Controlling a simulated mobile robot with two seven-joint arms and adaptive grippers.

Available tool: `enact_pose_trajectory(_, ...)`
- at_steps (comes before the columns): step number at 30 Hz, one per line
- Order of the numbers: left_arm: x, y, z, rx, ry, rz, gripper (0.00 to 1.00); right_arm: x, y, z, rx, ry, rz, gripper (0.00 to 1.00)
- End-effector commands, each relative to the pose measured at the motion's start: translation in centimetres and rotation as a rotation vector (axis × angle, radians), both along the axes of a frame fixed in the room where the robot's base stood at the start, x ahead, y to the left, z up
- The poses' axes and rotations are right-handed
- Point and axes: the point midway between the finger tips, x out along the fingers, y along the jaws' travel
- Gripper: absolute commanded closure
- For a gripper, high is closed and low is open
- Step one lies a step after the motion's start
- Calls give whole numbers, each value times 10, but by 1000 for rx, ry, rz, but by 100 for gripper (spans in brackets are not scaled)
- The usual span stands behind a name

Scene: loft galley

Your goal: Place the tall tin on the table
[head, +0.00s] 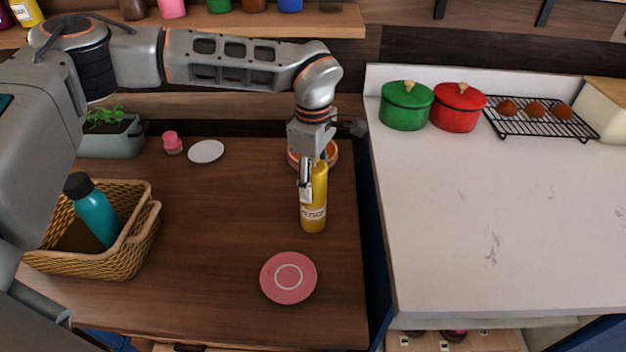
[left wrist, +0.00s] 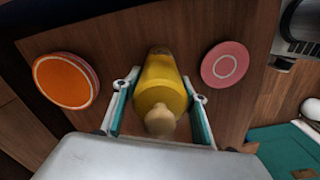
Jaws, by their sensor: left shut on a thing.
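A tall yellow bottle (head: 314,205) with a pale label stands about upright at the right part of the brown wooden table (head: 220,215). My left gripper (head: 309,182) is shut on its upper part, coming down from above. In the left wrist view the yellow bottle (left wrist: 162,85) sits between the two teal-lined fingers of the left gripper (left wrist: 160,80). I cannot tell whether its base touches the wood. No other tall tin shows clearly on the table. My right gripper is not in view.
A pink plate (head: 288,278) lies in front of the bottle; an orange-topped round dish (head: 332,152) is behind it. A wicker basket (head: 125,258) holding a teal bottle (head: 95,213) stands left. The wood between is clear. The white counter (head: 500,220) at right is mostly bare.

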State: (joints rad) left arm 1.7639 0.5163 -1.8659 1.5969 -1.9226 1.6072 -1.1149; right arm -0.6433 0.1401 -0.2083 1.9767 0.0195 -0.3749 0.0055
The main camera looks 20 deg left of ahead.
Motion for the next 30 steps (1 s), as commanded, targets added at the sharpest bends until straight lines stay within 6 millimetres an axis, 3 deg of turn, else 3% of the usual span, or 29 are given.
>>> enact_pose_trajectory(1, 0, 0, -1, 0, 1, 0, 55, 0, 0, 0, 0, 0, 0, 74)
enact_pose_trajectory(3, 0, 0, -1, 0, 1, 0, 41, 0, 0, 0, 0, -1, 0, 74)
enact_pose_trajectory(16, 0, 0, 6, 1, -1, 1, 41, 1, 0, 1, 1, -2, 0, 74)
enact_pose_trajectory(20, 1, 0, 24, 0, -4, 0, 41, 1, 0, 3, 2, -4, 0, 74)
enact_pose_trajectory(30, 1, 0, 93, 1, -4, 1, 41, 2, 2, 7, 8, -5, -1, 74)
